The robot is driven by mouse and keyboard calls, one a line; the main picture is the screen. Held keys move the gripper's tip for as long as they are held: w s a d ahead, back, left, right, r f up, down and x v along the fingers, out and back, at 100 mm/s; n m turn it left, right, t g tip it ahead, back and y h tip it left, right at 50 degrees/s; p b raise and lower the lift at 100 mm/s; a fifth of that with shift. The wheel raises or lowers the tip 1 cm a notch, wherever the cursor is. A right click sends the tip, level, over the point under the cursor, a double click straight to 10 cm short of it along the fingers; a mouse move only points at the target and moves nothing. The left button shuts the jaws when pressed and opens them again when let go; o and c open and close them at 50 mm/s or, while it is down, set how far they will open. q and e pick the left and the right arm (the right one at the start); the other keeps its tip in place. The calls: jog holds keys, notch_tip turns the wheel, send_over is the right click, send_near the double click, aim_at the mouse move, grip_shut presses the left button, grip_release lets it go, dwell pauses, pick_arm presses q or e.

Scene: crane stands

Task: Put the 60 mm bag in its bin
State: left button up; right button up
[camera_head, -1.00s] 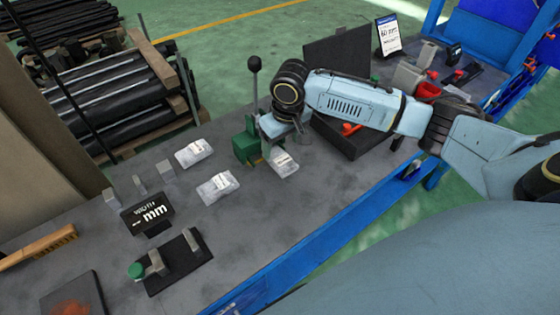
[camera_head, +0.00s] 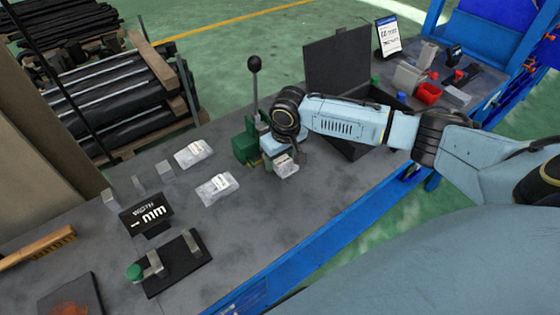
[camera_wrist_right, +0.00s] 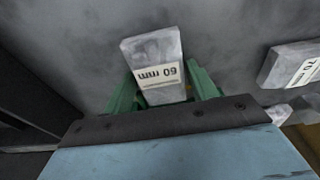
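The 60 mm bag (camera_head: 287,168) is a small clear packet with a white label, near the middle of the grey bench. In the right wrist view its label reads 60 mm on the bag (camera_wrist_right: 157,68). My right gripper (camera_wrist_right: 160,75) has one green finger on each side of the bag's near end, close against it. I cannot tell whether the fingers press on it. In the head view the right gripper (camera_head: 281,152) is low over the bag, its fingers mostly hidden. My left gripper is not in view. No bin is readable as the 60 mm one.
A 70 mm bag (camera_wrist_right: 292,64) lies beside it. Two bags (camera_head: 193,153) (camera_head: 217,188) lie to the left. A green lever press (camera_head: 247,145) stands just behind my gripper. A black open case (camera_head: 338,62), red bin (camera_head: 428,93) and sign card (camera_head: 389,36) are at the right.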

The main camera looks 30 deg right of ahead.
jog(key=c, duration=0.7)
jog(key=shift+r, duration=0.1)
jog(key=shift+c, duration=0.6)
